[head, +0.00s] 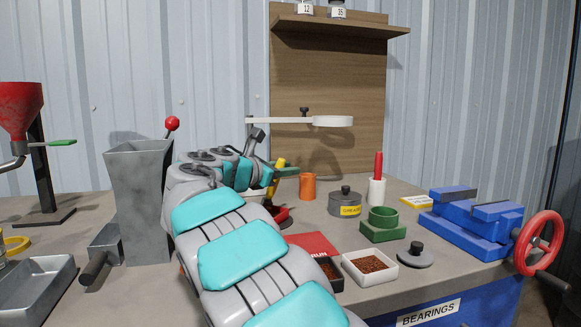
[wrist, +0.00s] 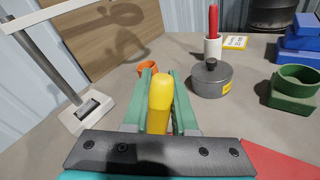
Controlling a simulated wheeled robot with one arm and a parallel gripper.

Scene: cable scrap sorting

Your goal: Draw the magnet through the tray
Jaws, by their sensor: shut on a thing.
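My gripper (wrist: 158,108) is shut on a yellow handle (wrist: 160,92), which I take to be the magnet's. In the head view the yellow handle top (head: 281,162) shows just above my gripper (head: 274,180). A red and dark piece (head: 281,214) shows below the gripper; I cannot tell whether it belongs to the handle. A white tray (head: 346,262) of brown granules stands on the bench, right of and nearer than the gripper. A dark tray (head: 337,285) of similar granules sits beside it, partly hidden by my arm.
A red card (head: 312,243) lies behind the trays. A grey lidded pot (head: 344,203), a green cup block (head: 383,225), a grey knobbed lid (head: 414,257) and a blue vise (head: 470,222) stand to the right. A grey hopper (head: 140,200) stands left. An orange cup (head: 307,187) is behind.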

